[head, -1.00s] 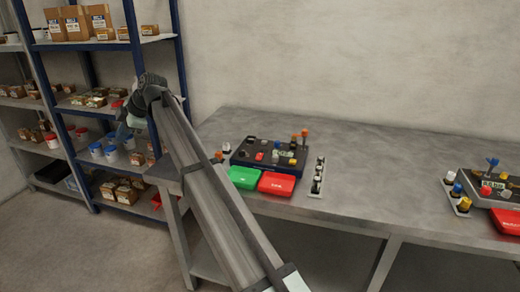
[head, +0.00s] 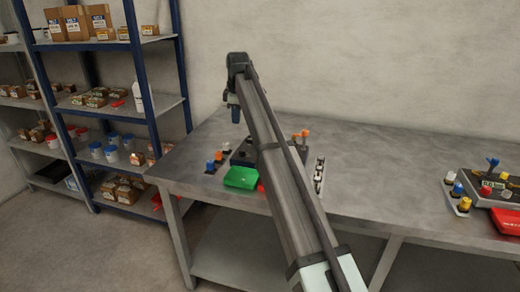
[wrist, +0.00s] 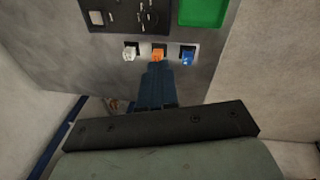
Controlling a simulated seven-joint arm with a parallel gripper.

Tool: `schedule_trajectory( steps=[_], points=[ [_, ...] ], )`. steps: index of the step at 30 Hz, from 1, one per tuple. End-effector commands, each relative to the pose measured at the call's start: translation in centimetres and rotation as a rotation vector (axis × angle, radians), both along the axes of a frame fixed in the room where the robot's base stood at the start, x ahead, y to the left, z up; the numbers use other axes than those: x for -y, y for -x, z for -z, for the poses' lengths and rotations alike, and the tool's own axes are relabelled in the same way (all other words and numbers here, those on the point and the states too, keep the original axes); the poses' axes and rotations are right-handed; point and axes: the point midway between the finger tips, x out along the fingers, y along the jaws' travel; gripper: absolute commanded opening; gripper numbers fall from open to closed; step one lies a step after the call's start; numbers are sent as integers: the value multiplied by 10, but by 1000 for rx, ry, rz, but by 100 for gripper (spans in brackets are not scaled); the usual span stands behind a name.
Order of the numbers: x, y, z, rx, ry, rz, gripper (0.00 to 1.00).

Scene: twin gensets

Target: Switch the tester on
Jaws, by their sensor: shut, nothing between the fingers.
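Two similar dark panels with knobs and plugs lie on the bench; I cannot tell by label which is the tester. The left panel (head: 242,158) is mostly hidden behind my arm in the head view; its edge, with a pale square and small fittings, shows at the top of the wrist view (wrist: 125,21). The right panel (head: 488,194) has a small display and several coloured knobs. My gripper (head: 236,117) is shut and empty, above the bench by the left panel. In the wrist view its blue fingertips (wrist: 157,66) overlap the lower edge of an orange plug (wrist: 158,54); contact is unclear.
Beside the orange plug stand a white plug (wrist: 130,54) and a blue plug (wrist: 187,58). A green tray (head: 241,177) sits before the left panel. A strip of fittings (head: 319,175) stands to its right. Shelves (head: 150,100) are at left; the mid-right bench is clear.

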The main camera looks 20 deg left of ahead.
Motion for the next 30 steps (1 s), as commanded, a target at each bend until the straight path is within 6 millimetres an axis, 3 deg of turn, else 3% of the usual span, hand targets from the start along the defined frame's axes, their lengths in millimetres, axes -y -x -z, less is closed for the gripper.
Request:
schedule_trajectory(
  steps=[1, 3, 8, 14, 30],
  points=[
    [23, -12, 5, -6, 29, 57, 0],
    [45, -23, 9, -12, 61, 118, 0],
    [72, -35, 15, -17, 100, 191, 0],
    [75, -37, 32, -19, 105, 199, 0],
    [75, -50, 122, -19, 104, 197, 0]
  ],
)
